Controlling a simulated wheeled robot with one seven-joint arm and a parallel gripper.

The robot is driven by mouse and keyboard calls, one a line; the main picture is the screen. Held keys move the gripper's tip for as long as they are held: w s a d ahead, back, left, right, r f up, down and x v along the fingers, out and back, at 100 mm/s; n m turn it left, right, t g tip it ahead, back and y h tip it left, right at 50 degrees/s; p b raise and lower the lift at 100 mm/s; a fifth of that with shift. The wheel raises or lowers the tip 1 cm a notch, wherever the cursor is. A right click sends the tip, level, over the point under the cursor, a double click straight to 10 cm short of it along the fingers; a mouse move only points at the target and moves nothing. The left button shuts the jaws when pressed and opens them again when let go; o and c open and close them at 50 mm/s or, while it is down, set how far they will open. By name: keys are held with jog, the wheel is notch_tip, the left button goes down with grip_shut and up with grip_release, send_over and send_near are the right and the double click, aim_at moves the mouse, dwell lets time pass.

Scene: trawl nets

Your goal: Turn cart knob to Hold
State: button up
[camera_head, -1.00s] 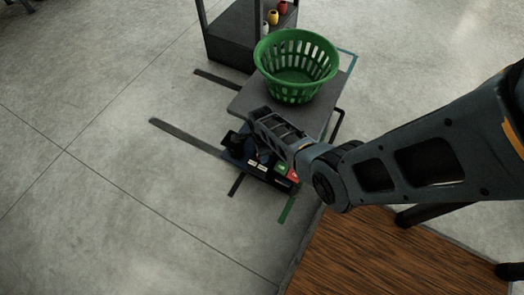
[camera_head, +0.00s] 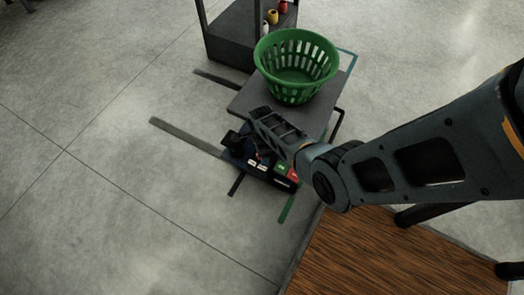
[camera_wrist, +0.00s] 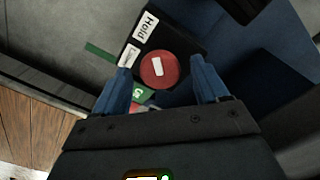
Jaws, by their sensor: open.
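The cart knob (camera_wrist: 152,82) is a round red disc with a white bar on its face, in the middle of the wrist view. The bar runs roughly top to bottom in that picture. A white Hold label (camera_wrist: 146,25) sits above it, with a second white label (camera_wrist: 128,57) to its left and a green label (camera_wrist: 138,94) below left. My gripper (camera_wrist: 160,67) is open, with its blue fingers on either side of the knob; contact cannot be told. In the head view my gripper (camera_head: 262,154) is over the cart's control panel (camera_head: 284,183), and the knob is hidden.
A green basket (camera_head: 297,66) stands on the cart's grey top (camera_head: 241,102), behind my gripper. A dark shelf (camera_head: 228,48) with small coloured items is behind the cart. A brown wooden surface (camera_head: 375,260) lies at the front right.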

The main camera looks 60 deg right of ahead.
notch_tip(320, 180, up, 8)
jog(key=p, duration=0.3)
jog(key=shift+f+p, duration=0.2)
jog(key=shift+p, duration=0.1)
jog(key=shift+s+f, duration=0.15)
jog(key=shift+s, duration=0.25)
jog(key=s+a+r+n+t+h, duration=0.1)
jog(key=s+a+r+n+t, duration=0.45)
jog(key=s+r+n, duration=0.35)
jog(key=s+a+r+n+t+h, duration=0.1)
jog(key=s+a+r+n+t, duration=0.3)
jog(key=s+a+r+n, duration=0.35)
jog(key=s+a+r+n+t+p, duration=0.1)
jog(key=s+a+r+n+p, duration=0.1)
jog(key=r, duration=1.1)
jog(key=s+a+r+n+t+y+p, duration=0.1)
jog(key=r+n+p, duration=0.4)
jog(key=r, duration=0.8)
jog(key=s+a+r+n+t+y+p, duration=0.1)
jog(key=s+a+r+n+t+p, duration=0.2)
jog(key=r+p, duration=0.4)
notch_tip(320, 180, up, 7)
jog(key=shift+s+r, duration=0.1)
jog(key=shift+s, duration=0.15)
